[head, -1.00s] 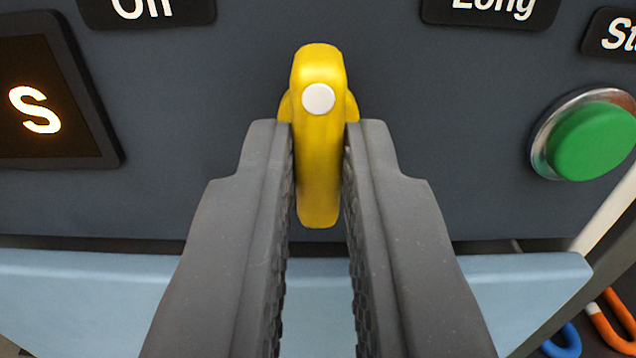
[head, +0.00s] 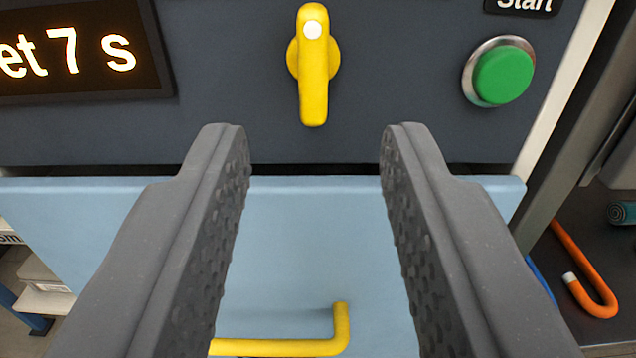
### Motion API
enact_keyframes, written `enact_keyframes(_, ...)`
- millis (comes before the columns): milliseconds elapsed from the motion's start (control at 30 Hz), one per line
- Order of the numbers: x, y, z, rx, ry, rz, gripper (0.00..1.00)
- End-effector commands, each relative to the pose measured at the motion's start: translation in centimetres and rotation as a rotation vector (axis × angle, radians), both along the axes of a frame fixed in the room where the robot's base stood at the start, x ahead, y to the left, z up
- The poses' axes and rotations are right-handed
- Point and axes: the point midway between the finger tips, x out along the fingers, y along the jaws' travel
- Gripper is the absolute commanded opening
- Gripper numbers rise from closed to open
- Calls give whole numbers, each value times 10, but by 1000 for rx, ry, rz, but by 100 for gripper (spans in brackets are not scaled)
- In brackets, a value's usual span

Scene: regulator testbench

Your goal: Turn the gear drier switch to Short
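The yellow switch knob (head: 313,75) sits on the dark panel at the top centre of the head view. Its handle is close to vertical, with the white dot at its upper end. Its position labels are out of view, so I cannot read its setting against them. My gripper (head: 316,140) is open and empty, below and back from the knob, not touching it. The display (head: 80,48) at the upper left shows a partly cut text ending in "et 7 s".
A green button (head: 504,76) under a "Start" label (head: 522,6) is right of the knob. Below the panel is a light blue front (head: 290,230) with a yellow handle (head: 280,346). An orange hooked rod (head: 592,290) is at the right. A dark post stands beside it.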

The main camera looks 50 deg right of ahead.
Motion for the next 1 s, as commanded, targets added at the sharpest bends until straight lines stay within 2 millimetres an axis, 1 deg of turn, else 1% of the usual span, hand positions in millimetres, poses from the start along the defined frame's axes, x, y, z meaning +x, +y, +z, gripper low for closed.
enact_keyframes(33, -6, 9, 0, 2, 4, 3, 34)
enact_keyframes(200, -23, 32, 1, 1, -1, 3, 34)
enact_keyframes(400, -38, 50, 0, 2, 0, 1, 34)
enact_keyframes(600, -45, 57, 0, 1, 0, -1, 34)
enact_keyframes(1000, -45, 57, -1, 1, -1, -1, 34)
